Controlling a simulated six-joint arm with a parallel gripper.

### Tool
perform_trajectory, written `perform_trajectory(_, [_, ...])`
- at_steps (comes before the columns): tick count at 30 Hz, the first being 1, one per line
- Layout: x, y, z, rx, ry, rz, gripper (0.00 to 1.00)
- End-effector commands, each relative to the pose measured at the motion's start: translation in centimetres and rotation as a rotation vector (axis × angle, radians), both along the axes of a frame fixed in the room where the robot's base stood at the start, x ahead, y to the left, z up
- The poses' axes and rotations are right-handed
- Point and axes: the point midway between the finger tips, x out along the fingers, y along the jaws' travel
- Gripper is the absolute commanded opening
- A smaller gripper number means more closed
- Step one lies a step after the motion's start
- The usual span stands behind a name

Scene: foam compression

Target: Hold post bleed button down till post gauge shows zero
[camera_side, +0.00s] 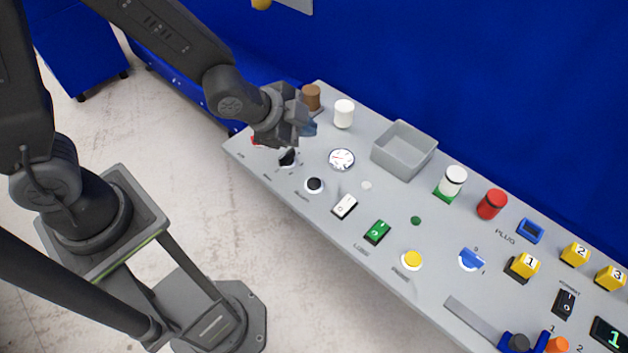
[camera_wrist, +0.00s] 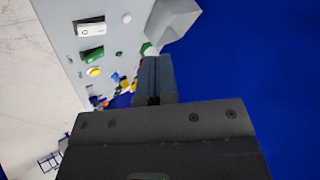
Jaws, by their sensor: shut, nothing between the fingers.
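A round white gauge (camera_side: 341,159) with a dial face sits on the grey panel; its reading is too small to make out. My gripper (camera_side: 306,127) is over the panel's far left part, behind and left of the gauge, apart from the black button. In the wrist view my gripper (camera_wrist: 155,62) is shut and empty. The gauge and black button cannot be made out there.
A brown cylinder (camera_side: 311,97) and a white cylinder (camera_side: 344,113) stand close to my gripper. A grey open box (camera_side: 404,150) is right of them. A black knob (camera_side: 288,157) is left of the gauge. Switches and a yellow button (camera_side: 412,260) lie further right.

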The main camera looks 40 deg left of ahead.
Motion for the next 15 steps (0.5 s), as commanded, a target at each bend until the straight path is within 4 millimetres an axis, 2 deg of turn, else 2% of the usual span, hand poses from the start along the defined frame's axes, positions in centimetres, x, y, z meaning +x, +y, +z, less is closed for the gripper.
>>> perform_trajectory(1, [0.0, -0.6, -1.0, 0.008, -0.006, -0.035, 0.00])
perform_trajectory(6, [0.1, -1.9, -2.5, 0.021, -0.040, -0.111, 0.00])
perform_trajectory(15, [0.2, -2.1, -2.7, 0.022, -0.048, -0.126, 0.00])
